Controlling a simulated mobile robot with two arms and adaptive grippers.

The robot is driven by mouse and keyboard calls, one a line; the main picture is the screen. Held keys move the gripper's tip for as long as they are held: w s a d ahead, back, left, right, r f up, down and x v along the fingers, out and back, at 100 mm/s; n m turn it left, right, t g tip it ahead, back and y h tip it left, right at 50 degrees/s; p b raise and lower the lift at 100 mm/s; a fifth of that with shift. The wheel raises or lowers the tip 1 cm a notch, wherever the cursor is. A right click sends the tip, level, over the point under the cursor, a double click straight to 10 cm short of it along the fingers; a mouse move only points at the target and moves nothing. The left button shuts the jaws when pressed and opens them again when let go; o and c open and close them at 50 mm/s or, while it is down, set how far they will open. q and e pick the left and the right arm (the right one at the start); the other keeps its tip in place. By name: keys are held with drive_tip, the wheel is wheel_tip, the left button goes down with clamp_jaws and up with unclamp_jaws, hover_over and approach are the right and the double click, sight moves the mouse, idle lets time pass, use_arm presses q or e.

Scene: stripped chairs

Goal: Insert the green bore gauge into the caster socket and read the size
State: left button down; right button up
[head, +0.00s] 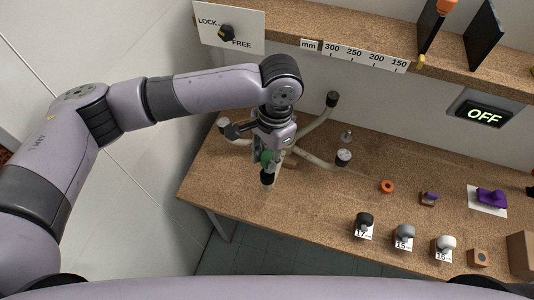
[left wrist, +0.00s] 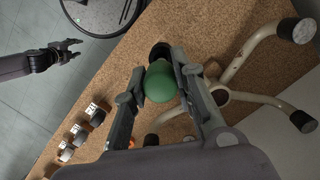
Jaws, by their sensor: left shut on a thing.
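The green bore gauge (head: 266,157) shows as a round green handle, also in the left wrist view (left wrist: 160,82). My left gripper (head: 268,160) is shut on it, with a finger on each side. The cream chair base (head: 310,158) lies on the bench with its legs spread and dark caps on the leg ends. The dark leg end with the caster socket (head: 267,178) is right by the gauge; it also shows in the left wrist view (left wrist: 159,50). The gauge's tip is hidden, so I cannot tell how far in it is. My right gripper (left wrist: 74,48) is open and empty.
Dark, grey and white knobs (head: 405,232) stand on cards marked 17, 15 and 16. An orange ring (head: 387,186) and a purple item (head: 491,197) lie nearby. A display (head: 484,113) reads OFF. A shelf (head: 390,40) with a mm scale hangs above.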

use_arm(q)
drive_tip(key=shift+f, duration=0.5)
drive_tip(key=shift+f+b, duration=0.5)
drive_tip(key=shift+f, duration=1)
drive_tip(key=c, duration=1.2)
unclamp_jaws()
drive_tip(key=shift+c, duration=0.2)
